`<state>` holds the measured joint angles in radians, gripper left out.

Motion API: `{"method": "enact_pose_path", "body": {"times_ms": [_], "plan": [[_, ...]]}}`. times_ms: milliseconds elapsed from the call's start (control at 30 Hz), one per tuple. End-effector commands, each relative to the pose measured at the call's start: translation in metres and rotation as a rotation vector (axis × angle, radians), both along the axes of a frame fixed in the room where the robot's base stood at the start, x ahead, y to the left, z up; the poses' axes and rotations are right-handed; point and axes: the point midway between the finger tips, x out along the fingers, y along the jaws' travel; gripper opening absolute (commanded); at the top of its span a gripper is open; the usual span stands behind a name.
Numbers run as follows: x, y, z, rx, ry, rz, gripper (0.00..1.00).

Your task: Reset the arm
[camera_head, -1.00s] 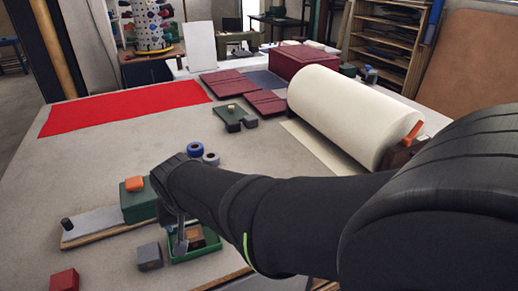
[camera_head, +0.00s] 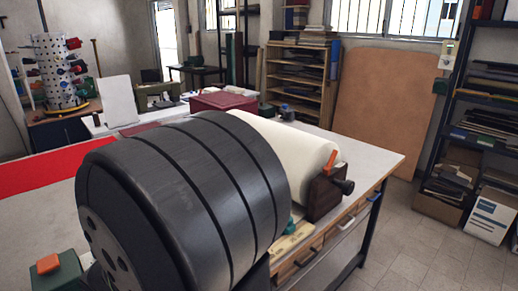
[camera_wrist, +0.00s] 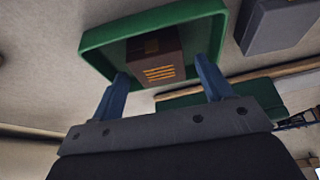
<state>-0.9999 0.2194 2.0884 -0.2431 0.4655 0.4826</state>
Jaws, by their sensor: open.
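My gripper (camera_wrist: 160,72) shows in the wrist view as two blue fingers spread apart, open. A brown block (camera_wrist: 155,60) with orange lines lies in a green tray (camera_wrist: 100,38). It appears between the fingers in the picture, with no visible finger contact. How far the fingertips are from the tray is hard to tell. In the head view my own arm fills the middle and hides the gripper, the tray and much of the table.
A grey block (camera_wrist: 280,22) is beside the tray. A green box (camera_head: 58,280) carries an orange block (camera_head: 48,263). A red cloth (camera_head: 35,174), a cream roll (camera_head: 290,145) and a dark red box (camera_head: 222,100) are on the table. Floor (camera_head: 425,245) at right is clear.

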Motion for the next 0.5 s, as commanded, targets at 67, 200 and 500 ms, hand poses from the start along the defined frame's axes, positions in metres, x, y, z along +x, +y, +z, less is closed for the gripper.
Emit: {"method": "enact_pose_path", "body": {"times_ms": [67,200,500], "plan": [[0.002,0.002,-0.007,-0.002,0.001,0.001,0.72],[0.004,0.004,-0.015,-0.001,0.001,0.001,0.72],[0.004,0.004,-0.015,0.0,0.0,0.0,0.72]]}}
